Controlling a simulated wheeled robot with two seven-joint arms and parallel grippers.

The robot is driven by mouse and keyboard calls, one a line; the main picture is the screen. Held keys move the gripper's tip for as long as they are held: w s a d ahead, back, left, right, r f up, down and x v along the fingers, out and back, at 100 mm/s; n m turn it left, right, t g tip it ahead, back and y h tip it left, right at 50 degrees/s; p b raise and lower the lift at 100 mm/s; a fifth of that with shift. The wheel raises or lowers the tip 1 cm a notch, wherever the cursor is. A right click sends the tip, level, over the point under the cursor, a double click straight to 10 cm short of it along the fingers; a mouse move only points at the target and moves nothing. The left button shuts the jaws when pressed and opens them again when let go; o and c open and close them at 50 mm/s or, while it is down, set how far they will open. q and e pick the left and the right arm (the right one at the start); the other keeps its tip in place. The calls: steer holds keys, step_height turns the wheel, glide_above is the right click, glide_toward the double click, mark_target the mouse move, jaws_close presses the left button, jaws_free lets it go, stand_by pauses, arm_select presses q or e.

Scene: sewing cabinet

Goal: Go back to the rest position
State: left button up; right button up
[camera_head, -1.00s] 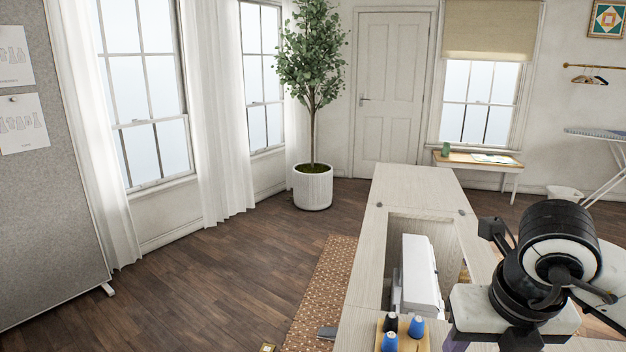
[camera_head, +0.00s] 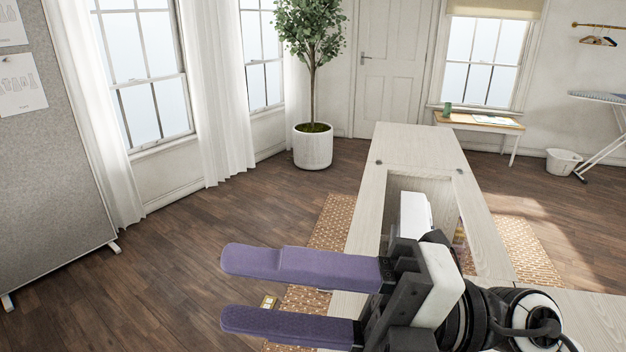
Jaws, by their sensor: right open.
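My right gripper (camera_head: 272,294) reaches in from the lower right in the head view. Its two long purple fingers point left and stand wide apart, with nothing between them. It is in front of the near part of the pale wooden sewing cabinet (camera_head: 420,146) and hides some of it. A white machine (camera_head: 413,214) sits in the cabinet's recess, partly hidden by my right wrist. My left gripper is not in view.
A patterned rug (camera_head: 330,232) lies under the cabinet. A potted tree (camera_head: 313,147) stands by the windows. A grey pinboard (camera_head: 50,170) stands at left. The wooden floor (camera_head: 200,235) between is clear.

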steer(key=w+d+r+m+t+h, duration=0.4)
steer(key=w+d+m+t, duration=0.65)
steer(key=m+t, duration=0.8)
steer(key=w+d+f+m+g+h, duration=0.1)
steer(key=w+d+f+m+h, duration=0.1)
steer(key=d+f+m+h, duration=0.6)
steer(key=w+d+f+m+h, duration=0.2)
steer(key=d+f+m+h, duration=0.5)
steer(key=f, duration=0.4)
steer(key=s+d+f+g+h, duration=0.2)
steer(key=s+f+g, duration=0.3)
steer(key=f, duration=0.6)
steer(key=s+a+f+m+g+y, duration=0.1)
steer(key=s+f+g, duration=0.8)
steer(key=s+f, duration=0.6)
steer(key=w+a+f+t+y+b, duration=0.1)
steer(key=a+f+t+b, duration=0.1)
steer(key=f, duration=0.7)
steer(key=w+a+f+t+y+b, duration=0.1)
steer(key=a+f+t+b, duration=0.2)
steer(key=f+b, duration=0.4)
step_height(320, 180, down, 2)
steer(key=shift+a+f+y, duration=0.1)
steer(key=shift+a+y, duration=0.2)
steer(key=shift+a, duration=0.55)
